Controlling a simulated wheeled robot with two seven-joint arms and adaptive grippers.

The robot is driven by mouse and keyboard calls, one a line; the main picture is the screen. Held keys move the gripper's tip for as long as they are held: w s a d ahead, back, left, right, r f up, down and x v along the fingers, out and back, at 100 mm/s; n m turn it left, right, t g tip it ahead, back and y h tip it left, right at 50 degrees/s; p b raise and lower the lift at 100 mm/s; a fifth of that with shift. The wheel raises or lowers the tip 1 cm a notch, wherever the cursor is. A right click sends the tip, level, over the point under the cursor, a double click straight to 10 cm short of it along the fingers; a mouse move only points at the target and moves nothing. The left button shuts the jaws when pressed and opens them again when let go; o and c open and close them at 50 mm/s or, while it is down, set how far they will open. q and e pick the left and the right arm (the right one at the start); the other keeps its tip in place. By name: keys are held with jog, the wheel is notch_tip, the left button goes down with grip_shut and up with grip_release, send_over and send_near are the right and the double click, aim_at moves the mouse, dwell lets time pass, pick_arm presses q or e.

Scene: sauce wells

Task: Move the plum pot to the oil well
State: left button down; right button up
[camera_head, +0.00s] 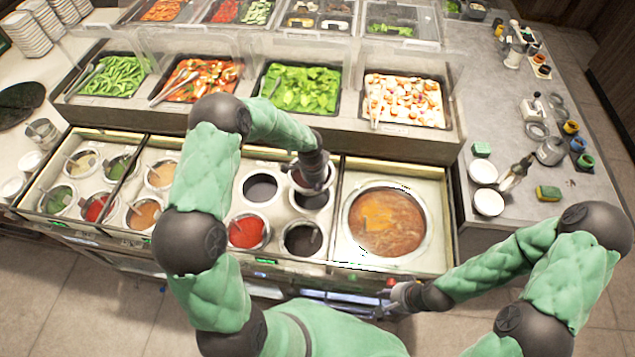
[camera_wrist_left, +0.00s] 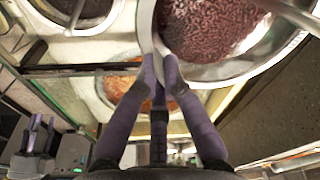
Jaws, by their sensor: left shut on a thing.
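The plum pot (camera_wrist_left: 212,30) shows in the left wrist view as a steel pot with dark purple-red contents and a ladle handle. My left gripper (camera_wrist_left: 160,62) is shut on its rim. In the head view my left gripper (camera_head: 312,180) is over the back right of the sauce section and partly covers the pot (camera_head: 297,181). A dark round well (camera_head: 311,201) shows just below the pot. To its left is another dark round well (camera_head: 260,187). I cannot read which is the oil well. My right gripper (camera_head: 400,296) is by the counter's front edge, fingers unclear.
A red sauce pot (camera_head: 246,232) and a dark pot with a spoon (camera_head: 302,239) are in front. A large soup pot (camera_head: 386,222) stands to the right. Food trays (camera_head: 300,90) with clear guards stand behind. More sauce pots (camera_head: 97,208) are at left.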

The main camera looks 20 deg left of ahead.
pick_arm(q)
jog(key=shift+w+f+b, duration=0.15)
jog(key=shift+f+b, duration=1)
jog(key=shift+f, duration=0.75)
notch_tip(320, 180, down, 9)
jog(key=b, duration=0.7)
jog(key=shift+b, duration=0.4)
jog(key=shift+f+b, duration=0.35)
jog(key=shift+f, duration=0.05)
jog(key=c, duration=1.3)
grip_release()
jog(key=o, duration=0.3)
jog(key=shift+s+f, duration=0.15)
jog(key=shift+s, duration=0.1)
jog(key=o, duration=0.3)
jog(key=shift+o, duration=0.2)
jog(key=shift+w, duration=0.1)
